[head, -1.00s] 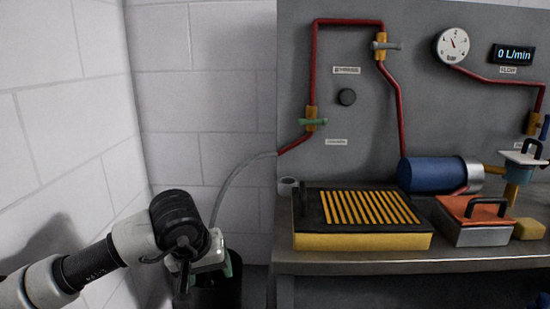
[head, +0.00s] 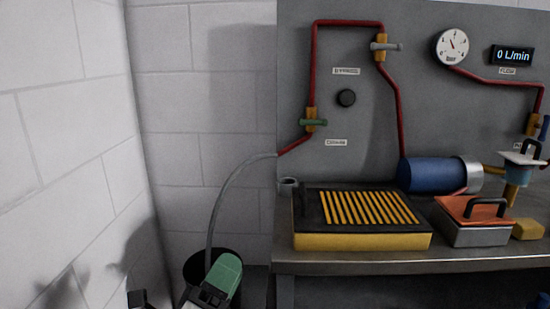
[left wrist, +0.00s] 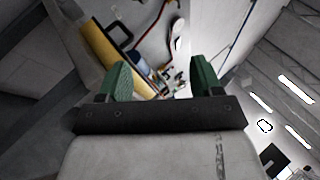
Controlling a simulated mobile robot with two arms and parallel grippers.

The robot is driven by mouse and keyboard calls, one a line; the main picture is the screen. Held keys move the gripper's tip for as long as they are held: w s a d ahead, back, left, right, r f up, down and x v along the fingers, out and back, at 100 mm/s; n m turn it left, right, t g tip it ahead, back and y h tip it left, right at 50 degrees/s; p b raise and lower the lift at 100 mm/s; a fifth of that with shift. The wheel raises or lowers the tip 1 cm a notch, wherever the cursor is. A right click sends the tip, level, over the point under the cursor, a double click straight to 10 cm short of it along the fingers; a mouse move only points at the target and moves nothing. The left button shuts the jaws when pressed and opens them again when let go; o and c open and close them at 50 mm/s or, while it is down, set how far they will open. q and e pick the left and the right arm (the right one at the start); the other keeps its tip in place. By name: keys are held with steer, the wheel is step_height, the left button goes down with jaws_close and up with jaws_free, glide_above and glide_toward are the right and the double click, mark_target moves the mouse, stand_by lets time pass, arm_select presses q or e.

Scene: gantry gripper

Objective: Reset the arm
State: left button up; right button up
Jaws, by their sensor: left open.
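My left gripper (head: 224,278) shows at the bottom of the head view, left of the workbench and in front of a black bin. Its green finger pad points up; most of its arm is below the frame. In the left wrist view the two green fingers of my left gripper (left wrist: 160,80) stand well apart with nothing between them, so it is open and empty. My right gripper is in neither view.
A steel workbench (head: 370,262) on the right bears a yellow tray (head: 362,241), a blue cylinder (head: 430,174) and a red-topped box (head: 475,210). A grey hose (head: 222,195) runs into the black bin (head: 200,268). White walls close off the left.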

arm_select(q)
steer(key=s+a+f+n+g+y, duration=0.25)
steer(key=a+f+n+y, duration=0.3)
steer(key=f+n, duration=0.3)
steer(key=s+a+f+n+g+y, duration=0.1)
steer(key=a+f+n+g+y, duration=0.3)
steer(key=f+n+y, duration=0.5)
steer(key=s+a+f+n+g+h, duration=0.1)
steer(key=s+a+f+n+g, duration=0.1)
steer(key=s+f+n+g, duration=0.55)
steer(key=s+a+f+n+g+h, duration=0.25)
steer(key=s+f, duration=0.25)
steer(key=s, duration=0.6)
step_height(320, 180, down, 22)
steer(key=w+m+g, duration=0.1)
steer(key=g, duration=0.1)
steer(key=s+a+f+p, duration=0.1)
steer(key=s+p, duration=0.7)
steer(key=s+a+f+g+y+p, duration=0.1)
steer(key=s+p, duration=0.8)
steer(key=shift+s+f, duration=0.3)
steer(key=shift+f, duration=0.05)
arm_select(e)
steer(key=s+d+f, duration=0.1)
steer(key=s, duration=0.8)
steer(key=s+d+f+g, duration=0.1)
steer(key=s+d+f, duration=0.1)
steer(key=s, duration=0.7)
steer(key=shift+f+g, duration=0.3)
